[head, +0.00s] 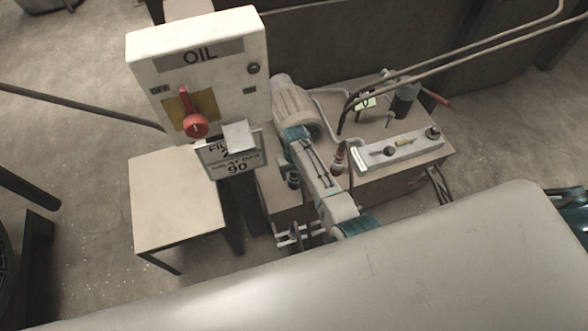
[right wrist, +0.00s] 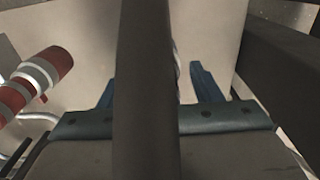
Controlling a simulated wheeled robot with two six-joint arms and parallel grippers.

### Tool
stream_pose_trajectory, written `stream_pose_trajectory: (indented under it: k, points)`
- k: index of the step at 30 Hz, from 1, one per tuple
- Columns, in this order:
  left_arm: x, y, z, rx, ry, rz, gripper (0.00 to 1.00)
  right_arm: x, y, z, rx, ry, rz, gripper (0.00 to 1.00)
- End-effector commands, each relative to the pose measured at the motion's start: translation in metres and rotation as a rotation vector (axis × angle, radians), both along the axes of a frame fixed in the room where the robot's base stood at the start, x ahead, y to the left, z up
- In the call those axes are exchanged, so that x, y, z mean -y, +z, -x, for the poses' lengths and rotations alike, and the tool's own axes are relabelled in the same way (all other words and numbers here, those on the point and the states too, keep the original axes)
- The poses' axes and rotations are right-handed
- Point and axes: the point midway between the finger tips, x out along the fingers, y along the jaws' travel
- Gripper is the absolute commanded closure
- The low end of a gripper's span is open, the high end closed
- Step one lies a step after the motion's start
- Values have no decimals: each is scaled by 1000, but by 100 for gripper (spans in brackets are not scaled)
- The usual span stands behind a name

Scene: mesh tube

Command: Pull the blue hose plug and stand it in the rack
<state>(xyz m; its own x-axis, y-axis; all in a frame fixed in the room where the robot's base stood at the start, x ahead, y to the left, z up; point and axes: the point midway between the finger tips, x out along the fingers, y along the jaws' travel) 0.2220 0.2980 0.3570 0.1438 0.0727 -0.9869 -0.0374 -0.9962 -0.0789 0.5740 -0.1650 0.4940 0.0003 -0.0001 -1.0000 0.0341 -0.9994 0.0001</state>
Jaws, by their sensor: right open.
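A dark bluish fitting (head: 293,181), possibly the blue hose plug, shows low beside my right arm in the head view; its detail is too small to be sure. My right gripper (head: 297,132) is beside the beige ribbed motor (head: 297,104). In the right wrist view, its two blue fingers (right wrist: 155,92) stand apart. A dark upright bar (right wrist: 146,60) crosses close to the camera and hides much of the space between them. A pale long block (head: 375,156), possibly the rack, lies on the box to the right. My left gripper is not in view.
A red plug with white bands (right wrist: 50,65) is left in the wrist view; it stands right of my arm in the head view (head: 338,158). The white OIL cabinet (head: 225,80) and a low table (head: 175,200) are on the left.

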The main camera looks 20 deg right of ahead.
Motion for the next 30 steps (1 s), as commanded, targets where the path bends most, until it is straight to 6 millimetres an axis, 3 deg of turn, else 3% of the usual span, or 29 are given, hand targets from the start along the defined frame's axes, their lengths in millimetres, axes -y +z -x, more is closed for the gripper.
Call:
stream_pose_trajectory:
  k: [14, 23, 30]
  points:
    - [0, 5, 0, 0, 0, 0, 43, 0, 0, 0, 0, 0, 0, 42]
    - [0, 5, 0, 0, 0, 0, 43, 0, 0, 0, 0, 0, 0, 99]
    - [0, 1, 2, -1, 0, 0, 43, 0, 0, 0, 0, 0, 0, 100]
